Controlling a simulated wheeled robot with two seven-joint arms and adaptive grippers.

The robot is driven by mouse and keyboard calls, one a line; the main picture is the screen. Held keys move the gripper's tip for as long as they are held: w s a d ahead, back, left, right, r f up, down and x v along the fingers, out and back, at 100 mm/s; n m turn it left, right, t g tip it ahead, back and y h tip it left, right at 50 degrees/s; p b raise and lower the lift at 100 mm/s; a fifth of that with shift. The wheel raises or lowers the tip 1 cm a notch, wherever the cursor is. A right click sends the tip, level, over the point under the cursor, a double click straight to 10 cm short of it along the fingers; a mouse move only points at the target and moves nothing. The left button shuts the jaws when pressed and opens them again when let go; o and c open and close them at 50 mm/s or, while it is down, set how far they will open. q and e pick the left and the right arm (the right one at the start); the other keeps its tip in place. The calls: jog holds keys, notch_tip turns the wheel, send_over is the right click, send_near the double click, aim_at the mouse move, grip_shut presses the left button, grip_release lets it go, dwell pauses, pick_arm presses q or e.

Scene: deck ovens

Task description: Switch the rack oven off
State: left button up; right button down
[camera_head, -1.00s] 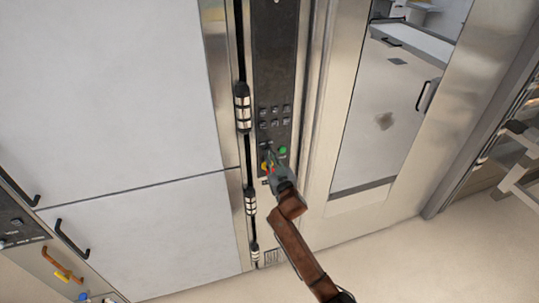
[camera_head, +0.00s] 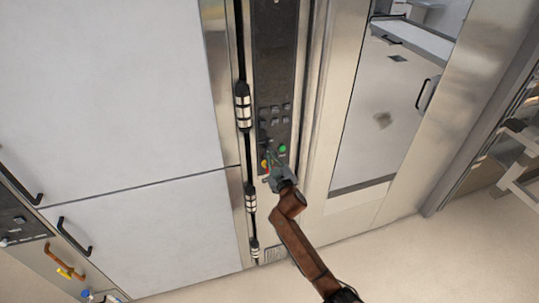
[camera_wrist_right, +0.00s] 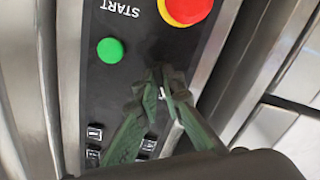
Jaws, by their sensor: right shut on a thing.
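The rack oven's dark control panel (camera_head: 275,60) runs down beside its tall glass door (camera_head: 385,120). My right gripper (camera_head: 268,158) is at the panel's lower part, with its fingertips against the panel area. In the right wrist view, its fingers (camera_wrist_right: 165,85) are closed together on a small dark knob (camera_wrist_right: 161,56), mostly hidden and hard to make out against the black panel. A green START button (camera_wrist_right: 110,50) is beside the fingertips, apart from them. A red stop button (camera_wrist_right: 185,8) on a yellow base is beyond them. My left gripper is out of view.
Rows of small square keys (camera_head: 275,110) are above the gripper on the panel. A rack (camera_head: 520,175) stands at the far right. The floor (camera_head: 430,260) in front is clear.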

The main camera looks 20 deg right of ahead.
jog(key=c, duration=2.1)
grip_release()
jog(key=shift+s, duration=0.1)
jog(key=s, duration=1.2)
jog(key=shift+d, duration=0.15)
